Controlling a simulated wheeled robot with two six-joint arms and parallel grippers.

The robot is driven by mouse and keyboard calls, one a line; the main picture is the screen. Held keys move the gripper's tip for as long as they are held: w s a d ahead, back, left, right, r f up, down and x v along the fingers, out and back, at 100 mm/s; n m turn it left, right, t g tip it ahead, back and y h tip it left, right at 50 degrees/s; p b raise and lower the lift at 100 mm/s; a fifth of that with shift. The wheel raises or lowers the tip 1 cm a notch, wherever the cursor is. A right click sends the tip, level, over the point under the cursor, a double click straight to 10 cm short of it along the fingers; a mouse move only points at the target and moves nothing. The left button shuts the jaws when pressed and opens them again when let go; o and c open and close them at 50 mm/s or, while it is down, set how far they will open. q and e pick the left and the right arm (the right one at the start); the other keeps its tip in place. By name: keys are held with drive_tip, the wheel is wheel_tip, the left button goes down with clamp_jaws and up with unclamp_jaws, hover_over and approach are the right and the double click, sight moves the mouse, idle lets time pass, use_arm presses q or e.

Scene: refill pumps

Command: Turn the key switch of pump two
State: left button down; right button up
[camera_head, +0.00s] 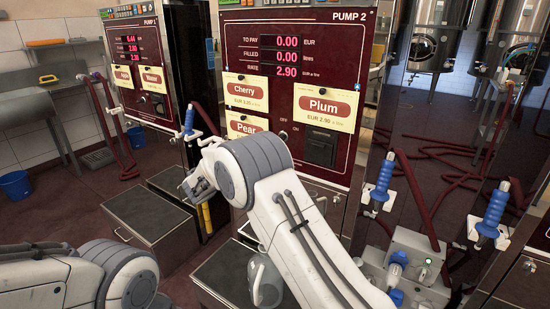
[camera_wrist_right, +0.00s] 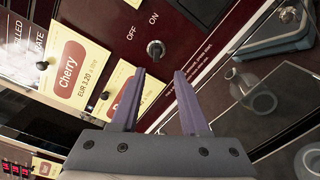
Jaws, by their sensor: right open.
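Pump two (camera_head: 265,25) is a dark red panel labelled PUMP 2, with red readouts. Its small key switch (camera_head: 283,134) shows below OFF and ON lettering, right of the Cherry and Pear cards. In the right wrist view, a round metal key switch (camera_wrist_right: 155,48) with OFF and ON beside it lies beyond the fingertips. My right gripper (camera_wrist_right: 160,73) is open and empty, its two purple-grey fingers apart and not visibly touching the switch. In the head view, my right wrist partly covers the panel's lower part. My left arm shows at the left, but its gripper is out of view.
Pump one (camera_head: 135,45) stands to the left. A Plum card (camera_head: 327,107) hangs right of the switch. Blue-handled nozzles (camera_head: 383,180) and red hoses are on the right. Metal boxes (camera_head: 150,218) stand low in front of the pumps. A grey machine (camera_head: 405,265) stands at lower right.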

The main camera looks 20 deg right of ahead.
drive_tip(key=x, duration=1.1)
drive_tip(key=shift+w+a+p, duration=0.2)
drive_tip(key=shift+w+p, duration=0.1)
drive_tip(key=shift+r, duration=0.1)
clamp_jaws()
